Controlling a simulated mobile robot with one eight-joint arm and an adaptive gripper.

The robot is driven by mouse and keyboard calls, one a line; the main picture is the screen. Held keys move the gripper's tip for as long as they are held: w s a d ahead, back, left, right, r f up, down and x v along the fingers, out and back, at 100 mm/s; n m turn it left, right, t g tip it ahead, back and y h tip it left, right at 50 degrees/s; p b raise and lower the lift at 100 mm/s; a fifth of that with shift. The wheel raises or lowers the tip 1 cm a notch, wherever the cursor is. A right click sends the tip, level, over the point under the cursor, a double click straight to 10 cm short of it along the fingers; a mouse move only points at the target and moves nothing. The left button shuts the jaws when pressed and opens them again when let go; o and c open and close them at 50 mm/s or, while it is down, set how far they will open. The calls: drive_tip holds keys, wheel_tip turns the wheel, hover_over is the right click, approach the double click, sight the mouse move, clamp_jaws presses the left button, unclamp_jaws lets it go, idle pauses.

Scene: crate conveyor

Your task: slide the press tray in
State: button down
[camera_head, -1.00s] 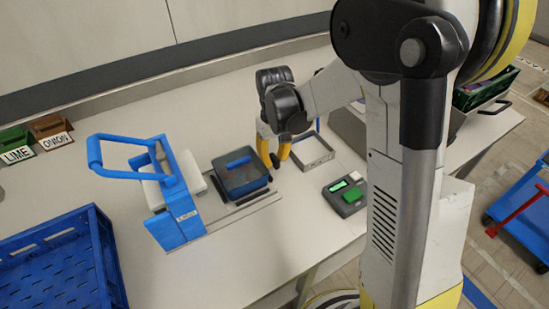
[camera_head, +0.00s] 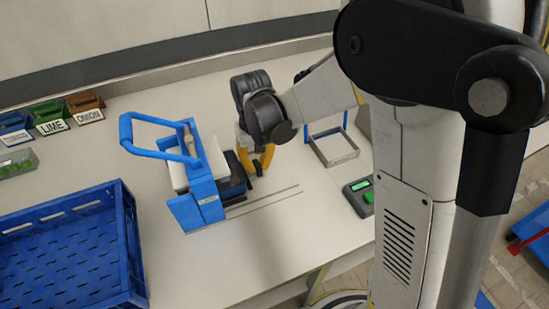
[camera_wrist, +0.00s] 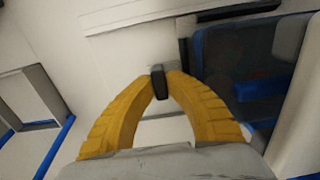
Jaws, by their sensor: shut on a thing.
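The blue press (camera_head: 207,187) with its looped handle stands on the counter. The dark press tray (camera_head: 237,180) sits on the press's rails, mostly under the press head, with its right end still showing. It also shows in the wrist view (camera_wrist: 208,62), dark with a blue part inside. My gripper (camera_head: 260,172) is at the tray's right end. In the wrist view, its yellow fingers (camera_wrist: 160,82) are shut on a small dark grip piece at the tray's side. How that piece joins the tray is partly hidden.
A blue crate (camera_head: 125,215) stands at the front left. Bins labelled LIME (camera_head: 50,125) and ONION (camera_head: 86,113) stand behind it. A metal frame with blue posts (camera_head: 335,148) and a box with green buttons (camera_head: 359,194) are to the right. Bare counter lies in front of the rails.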

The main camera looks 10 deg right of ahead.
drive_tip(key=shift+a, duration=0.15)
drive_tip(key=c, duration=1.7)
unclamp_jaws()
drive_tip(key=shift+o, duration=0.2)
wheel_tip(320, 180, up, 12)
